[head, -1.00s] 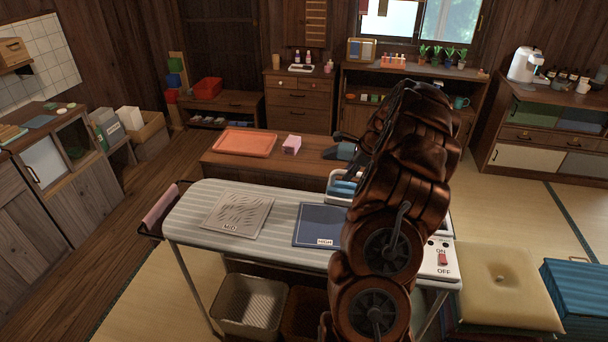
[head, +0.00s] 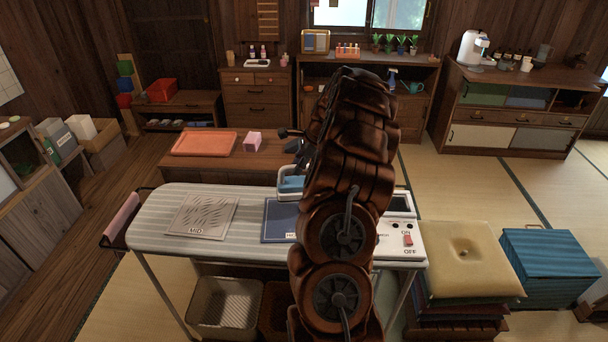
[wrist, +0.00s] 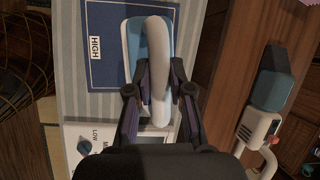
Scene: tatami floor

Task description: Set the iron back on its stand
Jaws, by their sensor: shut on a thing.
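The iron's white looped handle (wrist: 158,45) runs between my fingers in the wrist view. My gripper (wrist: 158,76) is shut on this handle. Blue surface with a white edge (wrist: 133,42) shows under the handle, beside the blue HIGH mat; I cannot tell how much of it is iron and how much stand, or whether they touch. In the head view a blue and white part (head: 290,183) shows at the left of my arm, over the striped ironing board (head: 150,212). My arm hides the gripper and most of the iron there.
The HIGH mat (head: 276,222) and MID mat (head: 200,216) lie on the board. A control panel (head: 402,240) is at its right end. A low brown table (head: 225,170) behind holds an orange tray (head: 205,143) and pink box (head: 253,142). A teal-and-white device (wrist: 272,92) lies nearby.

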